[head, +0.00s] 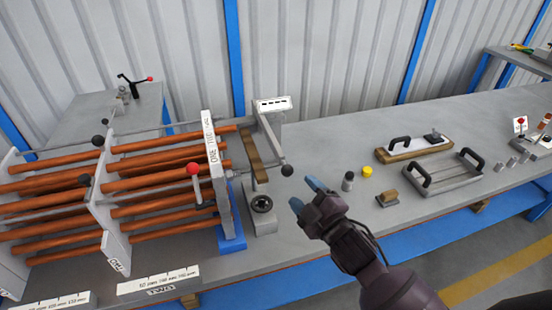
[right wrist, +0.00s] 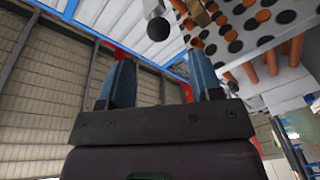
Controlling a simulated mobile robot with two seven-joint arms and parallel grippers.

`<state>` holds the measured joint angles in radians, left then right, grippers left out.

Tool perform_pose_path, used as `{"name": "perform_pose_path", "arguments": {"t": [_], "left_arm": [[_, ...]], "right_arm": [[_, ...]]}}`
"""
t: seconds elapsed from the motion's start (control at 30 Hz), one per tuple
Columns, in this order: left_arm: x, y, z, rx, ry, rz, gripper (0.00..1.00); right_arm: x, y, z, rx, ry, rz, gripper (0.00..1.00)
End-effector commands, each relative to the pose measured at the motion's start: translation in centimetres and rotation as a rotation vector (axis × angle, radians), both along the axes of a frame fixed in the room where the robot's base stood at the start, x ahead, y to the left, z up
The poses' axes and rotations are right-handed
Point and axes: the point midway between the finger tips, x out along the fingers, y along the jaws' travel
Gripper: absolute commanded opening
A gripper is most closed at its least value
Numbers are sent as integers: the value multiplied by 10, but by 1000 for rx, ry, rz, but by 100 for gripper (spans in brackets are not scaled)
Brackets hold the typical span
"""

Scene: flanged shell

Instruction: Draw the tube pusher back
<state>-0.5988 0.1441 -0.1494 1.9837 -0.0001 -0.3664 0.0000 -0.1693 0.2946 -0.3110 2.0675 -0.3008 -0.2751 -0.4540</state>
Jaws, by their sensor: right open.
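A bundle of copper-coloured tubes (head: 165,162) runs through upright white plates at the left of the bench. Beside its right end, a grey bar with a black ball knob (head: 287,171) looks like the tube pusher; I cannot confirm which part is the pusher. In the right wrist view a black ball knob (right wrist: 158,28) shows beyond my fingertips, near the holed tube plate (right wrist: 245,32). My right gripper (head: 306,195) is open and empty, just right of and below the knob in the head view, apart from it. Its blue fingers (right wrist: 163,78) are spread. My left gripper is out of view.
A lever with a red knob (head: 194,169) stands at the tube plate. A round black dial (head: 262,204) sits below the bar. A small cylinder (head: 348,181), a yellow cap (head: 367,171) and a handled grey tray (head: 444,174) lie to the right.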

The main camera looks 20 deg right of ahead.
Motion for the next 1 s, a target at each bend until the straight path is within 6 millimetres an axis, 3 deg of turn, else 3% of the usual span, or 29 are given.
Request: {"name": "perform_pose_path", "arguments": {"t": [0.17,0.6,0.8,1.0], "left_arm": [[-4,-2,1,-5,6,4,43],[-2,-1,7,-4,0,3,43],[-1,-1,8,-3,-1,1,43],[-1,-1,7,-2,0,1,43]], "right_arm": [[15,3,1,-3,-1,-1,59],[84,20,1,-1,0,0,59],[100,23,0,-1,1,0,59],[104,24,0,0,1,0,59]]}}
